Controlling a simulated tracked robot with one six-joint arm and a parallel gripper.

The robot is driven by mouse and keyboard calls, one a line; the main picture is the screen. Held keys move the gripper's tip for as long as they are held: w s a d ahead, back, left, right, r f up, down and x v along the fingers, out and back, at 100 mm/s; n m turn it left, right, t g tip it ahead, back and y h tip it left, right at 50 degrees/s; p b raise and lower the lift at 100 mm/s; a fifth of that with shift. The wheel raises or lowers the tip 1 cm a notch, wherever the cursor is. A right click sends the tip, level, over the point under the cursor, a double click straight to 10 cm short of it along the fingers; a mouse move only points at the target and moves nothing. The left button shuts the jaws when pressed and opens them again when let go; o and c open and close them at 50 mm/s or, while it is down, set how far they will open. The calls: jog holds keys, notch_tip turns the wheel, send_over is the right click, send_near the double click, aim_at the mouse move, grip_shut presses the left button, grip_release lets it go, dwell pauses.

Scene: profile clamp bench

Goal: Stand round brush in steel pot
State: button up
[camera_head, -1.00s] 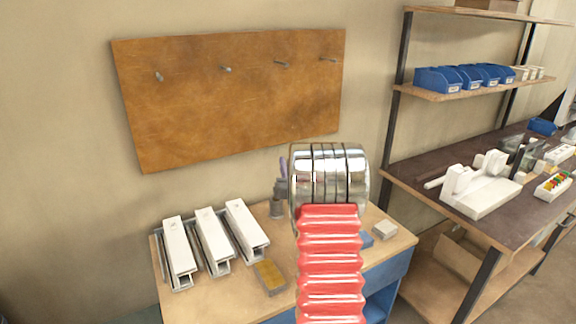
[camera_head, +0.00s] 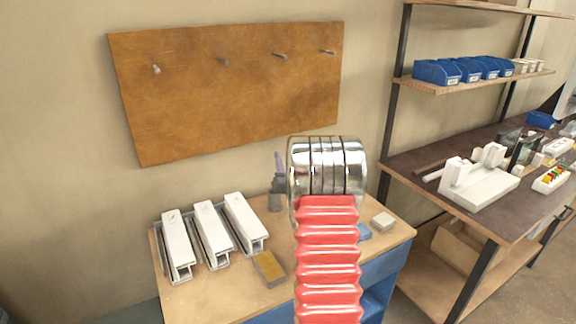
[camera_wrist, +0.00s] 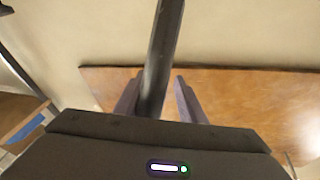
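In the wrist view, my gripper (camera_wrist: 158,76) has its two grey-purple fingers on either side of a dark rod, which I take for the round brush (camera_wrist: 161,45). They look shut on it. The rod runs from between the fingers to the top edge; its far end is out of view. In the head view, the grey steel pot (camera_head: 275,203) stands at the back of the bench, left of my chrome wrist. A dark and purple upright shape (camera_head: 280,168) shows above it; I cannot tell if it stands in the pot or is part of my gripper. My wrist hides the rest.
White clamp-like holders (camera_head: 212,235) stand on the bench's left, with a brown-topped block (camera_head: 268,268) beside them. A small pale block (camera_head: 383,222) lies at right. A pegboard (camera_head: 230,95) hangs behind. Shelving with blue bins (camera_head: 438,73) stands at right.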

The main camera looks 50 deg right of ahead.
jog(key=r+v, duration=0.1)
jog(key=v, duration=1)
jog(key=shift+s+a, duration=0.35)
jog(key=shift+s, duration=0.05)
dwell(0.4)
jog(key=w+a+r+n+g+y, duration=0.2)
jog(key=a+y, duration=0.1)
jog(key=a, duration=0.8)
jog(key=w+a+r+n+g+y, duration=0.2)
jog(key=a+n+g+y, duration=0.1)
jog(key=a, duration=0.8)
jog(key=s+a+n+g+y, duration=0.5)
jog(key=s+a+g, duration=0.1)
jog(key=s+a, duration=1.6)
jog(key=shift+s+a+f, duration=0.3)
jog(key=shift+s+f, duration=0.15)
jog(key=shift+s, duration=0.3)
